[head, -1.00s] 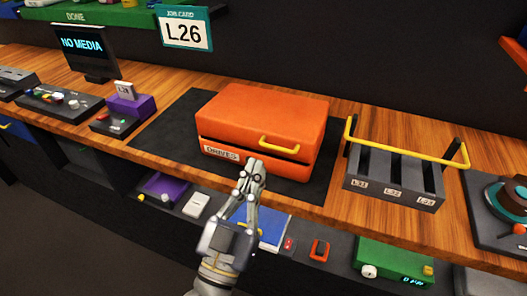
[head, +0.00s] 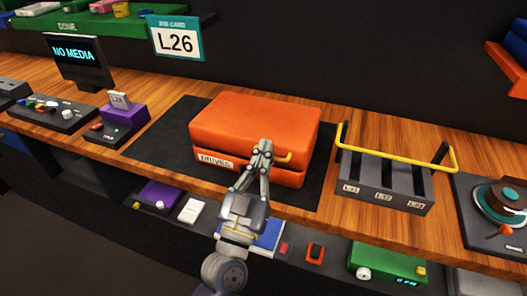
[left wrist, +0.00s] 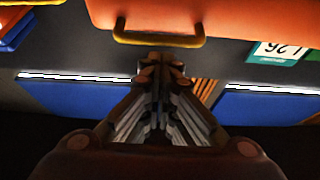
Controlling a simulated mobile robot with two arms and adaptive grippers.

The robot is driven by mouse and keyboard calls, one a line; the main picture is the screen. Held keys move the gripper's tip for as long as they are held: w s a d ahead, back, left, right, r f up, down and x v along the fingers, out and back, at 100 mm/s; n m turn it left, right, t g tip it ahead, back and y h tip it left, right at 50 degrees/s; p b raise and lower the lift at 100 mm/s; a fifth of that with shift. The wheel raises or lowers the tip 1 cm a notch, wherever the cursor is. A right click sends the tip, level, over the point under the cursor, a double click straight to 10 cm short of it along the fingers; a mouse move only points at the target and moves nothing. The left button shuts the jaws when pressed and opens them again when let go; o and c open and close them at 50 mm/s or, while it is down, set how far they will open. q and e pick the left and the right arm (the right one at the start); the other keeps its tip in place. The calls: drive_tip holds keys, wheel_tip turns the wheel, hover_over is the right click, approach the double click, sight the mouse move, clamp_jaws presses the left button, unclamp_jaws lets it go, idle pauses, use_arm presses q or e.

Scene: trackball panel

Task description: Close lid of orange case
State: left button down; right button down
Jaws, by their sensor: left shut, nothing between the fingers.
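The orange case (head: 255,125) sits on a dark mat on the wooden bench, with a "DRIVES" label on its front left. Its lid lies low over the base, with a dark seam along the front; I cannot tell if it is fully shut. The yellow handle (head: 285,157) is partly hidden behind my left gripper (head: 265,147). That gripper is shut and empty, its fingertips at the case front by the handle. In the left wrist view the handle (left wrist: 158,41) on the orange case (left wrist: 220,18) is just beyond the fingertips (left wrist: 160,62). My right gripper is not in view.
A grey rack (head: 385,180) with a yellow bar stands right of the case, and a turntable-like device (head: 500,200) is farther right. A purple reader (head: 122,112) and a screen (head: 75,60) are left. A shelf (head: 180,205) with several items lies below the bench edge.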

use_arm(q)
drive_tip(key=f, duration=0.1)
drive_tip(key=s+f+b, duration=0.1)
drive_tip(key=f, duration=0.1)
drive_tip(key=shift+a, duration=0.1)
drive_tip(key=shift+r, duration=0.1)
idle(0.3)
